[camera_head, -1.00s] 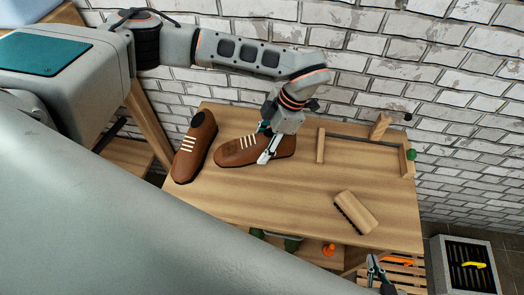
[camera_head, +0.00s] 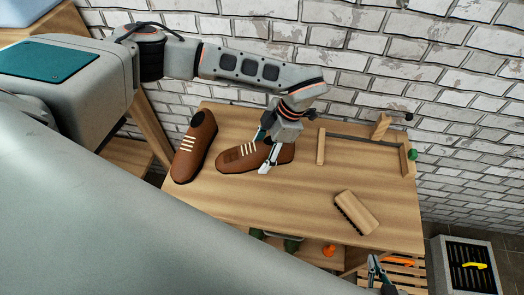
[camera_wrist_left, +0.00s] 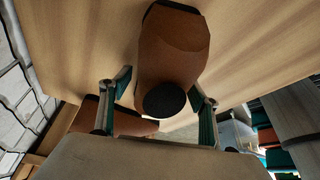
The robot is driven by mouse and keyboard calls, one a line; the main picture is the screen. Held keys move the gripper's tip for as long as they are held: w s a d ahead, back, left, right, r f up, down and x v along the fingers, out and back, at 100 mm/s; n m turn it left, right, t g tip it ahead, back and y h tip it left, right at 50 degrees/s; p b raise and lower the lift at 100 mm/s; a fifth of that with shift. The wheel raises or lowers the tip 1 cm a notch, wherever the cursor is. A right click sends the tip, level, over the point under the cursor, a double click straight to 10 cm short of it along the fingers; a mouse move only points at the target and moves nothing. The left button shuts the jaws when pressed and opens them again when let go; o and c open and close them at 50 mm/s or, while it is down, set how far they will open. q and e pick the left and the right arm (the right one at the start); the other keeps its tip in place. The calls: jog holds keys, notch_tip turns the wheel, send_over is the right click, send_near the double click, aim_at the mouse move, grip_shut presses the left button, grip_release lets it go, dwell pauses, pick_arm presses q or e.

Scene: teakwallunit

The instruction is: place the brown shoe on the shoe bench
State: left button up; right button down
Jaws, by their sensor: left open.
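Two brown shoes with pale laces sit side by side on the wooden tabletop (camera_head: 290,205) in the head view. One shoe (camera_head: 194,147) stands at the left edge; the other brown shoe (camera_head: 238,158) lies to its right. My left gripper (camera_head: 265,153) is open, its fingers on either side of the right-hand shoe near the heel. In the left wrist view that shoe (camera_wrist_left: 172,50) shows between the open fingers (camera_wrist_left: 160,88); contact is unclear. A slatted wooden piece (camera_head: 405,272), possibly the shoe bench, shows at lower right. My right gripper (camera_head: 378,272) is partly visible beside it.
A wooden brush (camera_head: 356,212) lies on the tabletop's right half. A wooden frame with a bar (camera_head: 365,143) stands at the back right, near the brick wall. Green and orange items (camera_head: 329,250) show under the front edge. A grey crate (camera_head: 464,268) stands at lower right.

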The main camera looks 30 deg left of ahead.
pick_arm(q)
jog(key=v, duration=1.2)
jog(key=shift+r, duration=0.15)
jog(key=shift+s, duration=0.1)
